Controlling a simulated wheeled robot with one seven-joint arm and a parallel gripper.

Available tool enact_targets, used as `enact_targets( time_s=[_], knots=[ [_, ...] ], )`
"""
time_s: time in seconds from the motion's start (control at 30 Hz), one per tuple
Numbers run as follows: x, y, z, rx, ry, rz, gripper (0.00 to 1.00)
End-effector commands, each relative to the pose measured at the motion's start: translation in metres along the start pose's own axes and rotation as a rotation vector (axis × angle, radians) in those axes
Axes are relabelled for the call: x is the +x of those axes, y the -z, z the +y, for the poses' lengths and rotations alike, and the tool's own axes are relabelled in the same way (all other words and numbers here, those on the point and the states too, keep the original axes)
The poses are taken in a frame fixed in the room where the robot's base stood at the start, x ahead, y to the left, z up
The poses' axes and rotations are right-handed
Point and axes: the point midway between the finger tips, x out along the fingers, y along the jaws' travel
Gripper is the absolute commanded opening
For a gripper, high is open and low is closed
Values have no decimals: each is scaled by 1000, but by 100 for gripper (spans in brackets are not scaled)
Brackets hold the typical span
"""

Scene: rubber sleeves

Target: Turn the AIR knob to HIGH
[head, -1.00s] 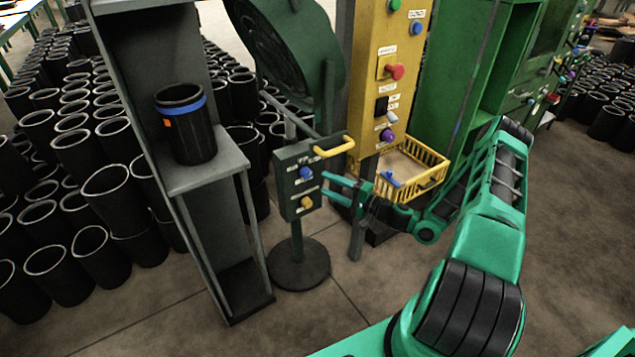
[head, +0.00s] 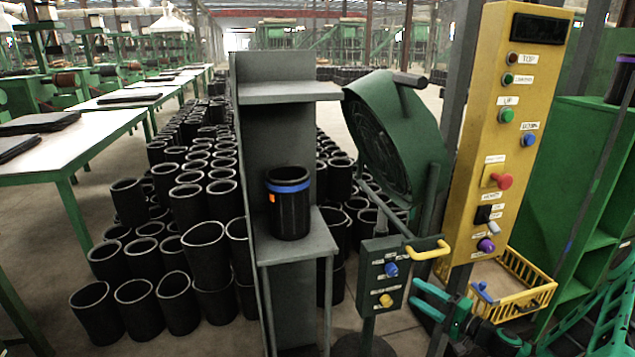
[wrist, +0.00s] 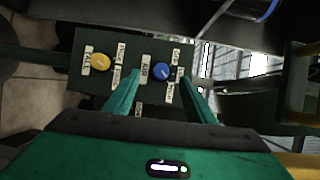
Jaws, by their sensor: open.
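The control box (head: 376,285) is a dark green panel on a stand, with a blue knob (head: 391,268) above a yellow knob (head: 386,300). In the wrist view, the label AIR sits beside the blue knob (wrist: 162,71), and small labels lie on its other side. The yellow knob (wrist: 100,62) is to the left there. My gripper (head: 416,293) is open and empty, just right of the box, its fingers pointing toward it. In the wrist view, the blue knob appears between the fingertips. The fingers look apart from the knob. I cannot read the knob's pointer.
A yellow handle (head: 428,250) sticks out at the box's upper right. A yellow control column (head: 505,140) and a yellow basket (head: 525,290) stand to the right. A grey shelf (head: 290,95) holds a black sleeve with a blue band (head: 289,210). Many black sleeves stand on the floor at left.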

Motion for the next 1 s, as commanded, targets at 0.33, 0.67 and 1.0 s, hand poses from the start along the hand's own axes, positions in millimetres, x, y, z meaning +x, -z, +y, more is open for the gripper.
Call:
enact_targets(
  time_s=[0.33, 0.67, 1.0],
  knots=[
    [-5, -55, -20, -182, -272, -322, 50],
    [-47, -85, -42, -326, -581, -546, 50],
    [-110, -98, -87, -427, -905, -650, 50]
  ],
)
